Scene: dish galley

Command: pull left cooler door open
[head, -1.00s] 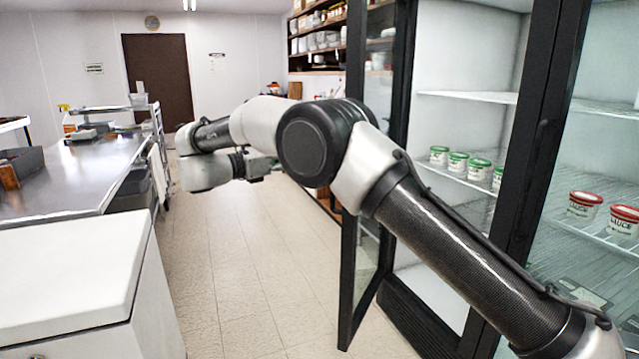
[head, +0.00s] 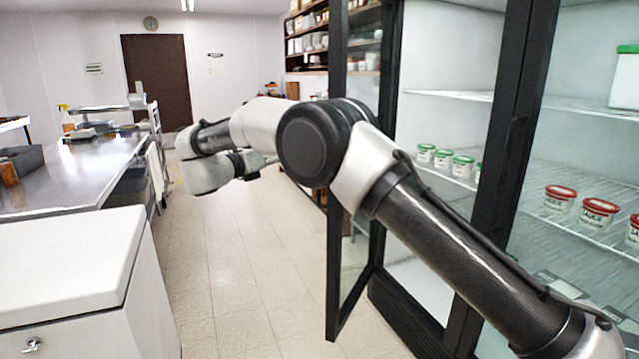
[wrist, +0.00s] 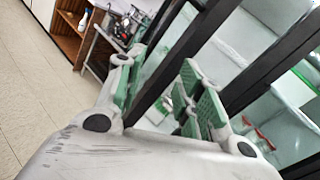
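The left cooler door (head: 337,200), a black-framed glass door, stands swung out from the cooler in the head view. The opening behind it shows white shelves. My arm crosses in front of the door and hides its middle. My gripper (wrist: 160,92) is open in the wrist view, its two green-padded fingers apart. A dark frame bar (wrist: 190,50) runs diagonally beyond and between the fingers; I cannot tell whether they touch it.
Green-lidded tubs (head: 463,165) and red-lidded sauce tubs (head: 600,213) stand on the cooler shelves. A steel counter (head: 75,185) and a white cabinet (head: 65,262) line the left side. The tiled floor (head: 250,270) between is clear.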

